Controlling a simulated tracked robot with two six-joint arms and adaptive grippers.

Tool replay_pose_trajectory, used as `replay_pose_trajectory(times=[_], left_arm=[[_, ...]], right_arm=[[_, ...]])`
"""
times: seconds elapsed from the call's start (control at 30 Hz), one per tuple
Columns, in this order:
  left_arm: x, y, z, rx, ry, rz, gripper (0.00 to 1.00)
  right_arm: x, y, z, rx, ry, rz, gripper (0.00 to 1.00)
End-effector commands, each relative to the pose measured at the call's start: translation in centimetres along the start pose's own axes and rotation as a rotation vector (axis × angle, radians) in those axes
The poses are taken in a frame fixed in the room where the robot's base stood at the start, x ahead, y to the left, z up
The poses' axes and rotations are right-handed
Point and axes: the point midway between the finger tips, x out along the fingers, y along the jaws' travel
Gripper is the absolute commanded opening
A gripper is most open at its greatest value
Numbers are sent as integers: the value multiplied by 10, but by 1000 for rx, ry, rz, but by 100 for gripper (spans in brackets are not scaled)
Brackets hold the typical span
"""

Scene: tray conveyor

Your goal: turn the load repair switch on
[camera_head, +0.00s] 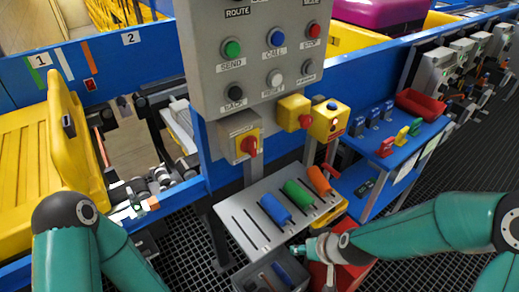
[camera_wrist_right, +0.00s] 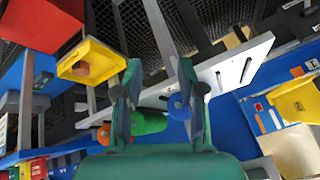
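A grey control panel (camera_head: 205,75) stands upright in the head view with labelled buttons. Below it, a grey and yellow box carries a red rotary switch (camera_head: 249,145); its label is too small to read, so I cannot tell whether it is the load repair switch. My right gripper (camera_head: 297,250) is low, beside the near edge of the slotted plate, below and apart from the switch. In the right wrist view its fingers (camera_wrist_right: 160,72) are apart with nothing held. My left arm (camera_head: 75,235) enters at lower left; its gripper's state is unclear.
A slotted grey plate (camera_head: 242,222) carries blue (camera_head: 275,209), green (camera_head: 298,193) and orange (camera_head: 319,180) handles. Yellow boxes (camera_head: 328,121) with buttons stand right of the switch. A blue shelf (camera_head: 405,140) is farther right. A bin (camera_head: 260,283) is below the plate.

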Motion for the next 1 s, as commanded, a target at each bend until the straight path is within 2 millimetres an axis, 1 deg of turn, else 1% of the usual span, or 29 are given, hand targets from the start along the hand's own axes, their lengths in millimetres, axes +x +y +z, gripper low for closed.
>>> replay_pose_trajectory(times=[0.03, 0.07, 0.1, 0.13, 0.17, 0.2, 0.27, 0.3, 0.4, 0.5, 0.6, 0.67, 0.77, 0.87, 1.0], left_arm=[[13, -5, 0, 0, 0, 0, 0], [17, -6, 0, 0, 0, 0, 0], [21, -8, 0, 0, 0, 0, 0], [25, -9, 0, 0, 0, 0, 0], [28, -10, 0, 0, 0, 0, 0], [32, -11, 0, 0, 0, 0, 0], [36, -13, 0, 0, 0, 0, 0], [39, -14, 0, 0, 0, 0, 0], [44, -16, 0, 0, 0, 0, 0], [46, -17, 0, 0, 0, 0, 0], [47, -17, 0, 0, 0, 0, 0], [47, -17, 0, 0, 0, 0, 0], [48, -17, 0, 0, 0, 0, 0], [50, -18, 0, 0, 0, 0, 0], [54, -20, 0, 0, 0, 0, 0]], right_arm=[[-20, -10, -36, -64, 93, -13, 40], [-36, -18, -54, -102, 138, -23, 40], [-58, -30, -76, -152, 200, -40, 40], [-76, -39, -91, -202, 252, -53, 40], [-93, -46, -102, -227, 286, -59, 40], [-118, -56, -116, -266, 335, -66, 40], [-153, -72, -132, -327, 411, -90, 40], [-175, -82, -139, -362, 457, -106, 40], [-219, -100, -149, -433, 547, -136, 40], [-246, -111, -152, -476, 600, -154, 40], [-254, -116, -155, -496, 619, -162, 40], [-252, -118, -157, -498, 620, -163, 40], [-242, -121, -163, -499, 619, -162, 40], [-227, -126, -172, -497, 618, -162, 40], [-202, -134, -187, -498, 617, -161, 40]])
